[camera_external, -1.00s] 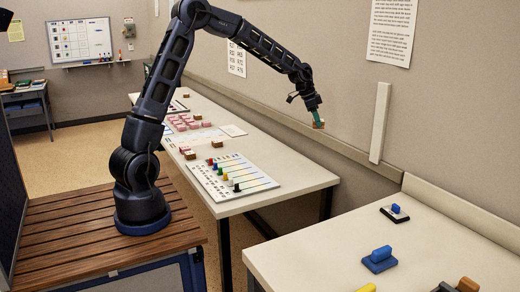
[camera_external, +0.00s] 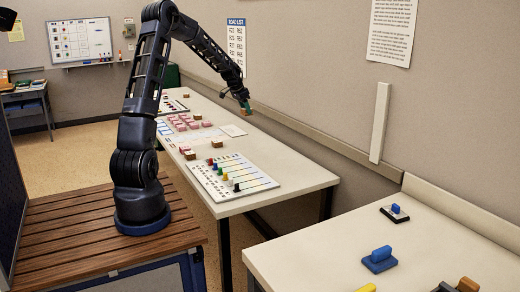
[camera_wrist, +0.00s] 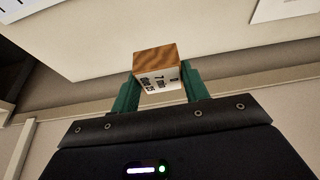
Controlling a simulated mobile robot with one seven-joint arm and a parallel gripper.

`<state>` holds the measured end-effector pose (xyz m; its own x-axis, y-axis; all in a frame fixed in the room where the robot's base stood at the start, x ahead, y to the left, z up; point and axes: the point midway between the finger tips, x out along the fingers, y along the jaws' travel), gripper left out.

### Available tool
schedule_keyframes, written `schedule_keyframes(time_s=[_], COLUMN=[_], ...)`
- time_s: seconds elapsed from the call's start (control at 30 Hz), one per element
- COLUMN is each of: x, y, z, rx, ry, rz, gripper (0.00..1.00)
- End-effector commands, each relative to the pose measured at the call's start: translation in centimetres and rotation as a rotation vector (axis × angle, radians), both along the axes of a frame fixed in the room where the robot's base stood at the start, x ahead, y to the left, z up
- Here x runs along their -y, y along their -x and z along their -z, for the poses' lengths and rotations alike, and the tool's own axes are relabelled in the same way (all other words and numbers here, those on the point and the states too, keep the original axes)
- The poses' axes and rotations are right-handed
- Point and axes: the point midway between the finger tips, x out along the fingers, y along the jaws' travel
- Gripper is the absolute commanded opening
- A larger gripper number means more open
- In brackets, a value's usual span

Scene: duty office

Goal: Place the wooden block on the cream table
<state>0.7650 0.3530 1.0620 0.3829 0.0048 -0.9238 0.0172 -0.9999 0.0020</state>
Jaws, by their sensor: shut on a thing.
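My gripper (camera_external: 245,102) is above the far side of the long cream table (camera_external: 300,174). It is shut on a small wooden block (camera_external: 246,110), held in the air. In the wrist view the green fingers of my gripper (camera_wrist: 158,88) are on both sides of the wooden block (camera_wrist: 156,55). The block shows a brown wood-grain face and a white face with dark print. A second cream-coloured table (camera_external: 310,250) stands at the front right; I cannot tell which table the task names.
The long table carries pink blocks (camera_external: 182,122), brown blocks (camera_external: 190,155) and a chart with coloured pegs (camera_external: 238,176). The front right table holds a blue stamp-like object (camera_external: 380,259) and a small blue piece on a dark base (camera_external: 395,212). A wall runs behind both tables.

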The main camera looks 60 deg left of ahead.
Motion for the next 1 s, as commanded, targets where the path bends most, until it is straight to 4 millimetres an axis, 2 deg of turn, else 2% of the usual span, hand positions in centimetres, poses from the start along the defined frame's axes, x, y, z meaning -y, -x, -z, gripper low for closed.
schedule_keyframes(time_s=[0.03, 0.2, 0.4, 0.5, 0.7, 0.9, 1.0], x=[-2.1, -7.9, -13.8, -15.9, -18.5, -19.1, -19.0], y=[1.5, 6.2, 12.3, 14.9, 18.2, 19.1, 19.1], z=[0.2, 0.8, 1.4, 1.6, 1.9, 2.1, 2.9], rx=[0.000, 0.000, -0.001, -0.001, -0.001, -0.001, -0.002], ry=[0.001, -0.001, -0.001, -0.001, -0.002, -0.002, -0.001], rz=[-0.035, -0.139, -0.256, -0.303, -0.363, -0.376, -0.376], gripper=[0.22, 0.22, 0.22, 0.22, 0.22, 0.22, 0.22])
